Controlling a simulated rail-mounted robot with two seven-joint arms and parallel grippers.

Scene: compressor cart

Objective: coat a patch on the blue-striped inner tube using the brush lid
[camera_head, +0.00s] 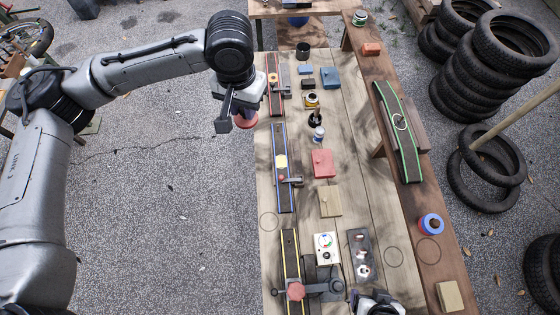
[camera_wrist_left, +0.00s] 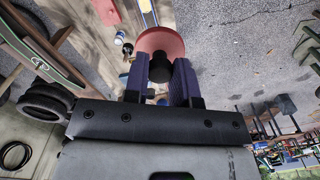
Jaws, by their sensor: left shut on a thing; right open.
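The blue-striped inner tube (camera_head: 281,195) lies lengthwise on the left side of the bench, with a pale yellow patch (camera_head: 281,161) near its middle. My left gripper (camera_head: 243,112) is shut on a red round piece with a black knob; its red disc (camera_head: 246,122) hangs just off the bench's left edge. In the left wrist view, the red disc (camera_wrist_left: 160,40) shows beyond the fingertips, with the black knob (camera_wrist_left: 159,72) between the purple pads. I cannot tell which piece is the brush lid; a small black item (camera_head: 315,118) stands mid-bench. My right gripper (camera_head: 378,303) is at the bottom edge, partly cut off.
A red-striped strip (camera_head: 273,84) and a yellow-striped strip (camera_head: 290,250) lie along the same bench side. A blue-and-white can (camera_head: 319,134), red box (camera_head: 323,163) and tan box (camera_head: 330,202) stand nearby. A green-edged strip (camera_head: 398,130) lies at the right. Tyres fill the far right.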

